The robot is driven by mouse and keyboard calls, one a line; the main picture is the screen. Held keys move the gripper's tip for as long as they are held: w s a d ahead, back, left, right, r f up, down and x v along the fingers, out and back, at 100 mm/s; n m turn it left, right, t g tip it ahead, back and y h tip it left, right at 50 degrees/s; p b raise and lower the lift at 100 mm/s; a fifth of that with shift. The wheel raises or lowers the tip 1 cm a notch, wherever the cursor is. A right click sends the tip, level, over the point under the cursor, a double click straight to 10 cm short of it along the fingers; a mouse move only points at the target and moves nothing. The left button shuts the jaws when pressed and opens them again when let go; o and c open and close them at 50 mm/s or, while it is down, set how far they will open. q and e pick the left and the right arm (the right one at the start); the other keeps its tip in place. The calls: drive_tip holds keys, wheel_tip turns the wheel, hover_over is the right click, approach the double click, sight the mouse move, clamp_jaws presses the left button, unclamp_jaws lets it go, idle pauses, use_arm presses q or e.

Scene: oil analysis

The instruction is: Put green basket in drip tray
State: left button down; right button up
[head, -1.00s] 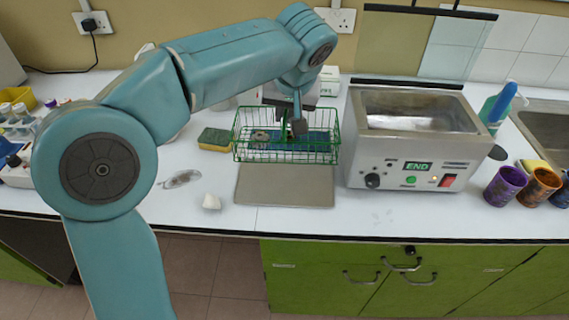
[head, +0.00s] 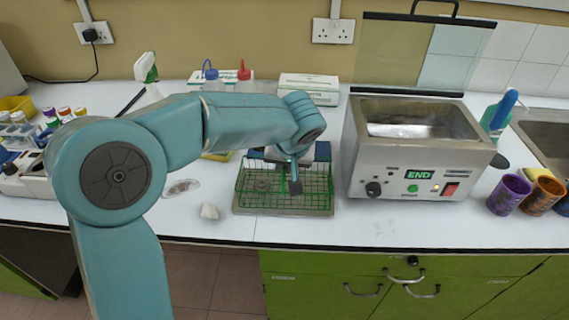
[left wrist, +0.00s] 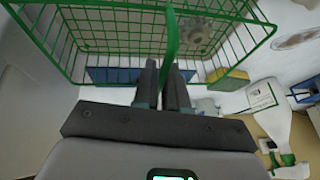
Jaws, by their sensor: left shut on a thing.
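The green wire basket (head: 318,188) is over the flat grey drip tray (head: 240,211) in the head view, covering most of it; only the tray's rim shows around it. I cannot tell whether the basket touches the tray. A small gear-like metal part (left wrist: 196,36) lies in the basket. My left gripper (head: 294,186) is at the basket, and in the left wrist view its fingers (left wrist: 172,75) are shut on the basket's green handle. My right gripper is not in view.
A metal ultrasonic bath (head: 412,165) with an open lid stands just right of the tray. A white lump (head: 209,211) and a clear dish (head: 181,188) lie to the left. Bottles and boxes (head: 309,86) stand behind. Purple and orange cups (head: 509,194) are at right.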

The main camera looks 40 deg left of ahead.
use_arm(q)
drive_tip(key=c, duration=1.2)
unclamp_jaws()
drive_tip(key=shift+o, duration=0.2)
drive_tip(key=p+v, duration=0.1)
drive_tip(key=v, duration=1.1)
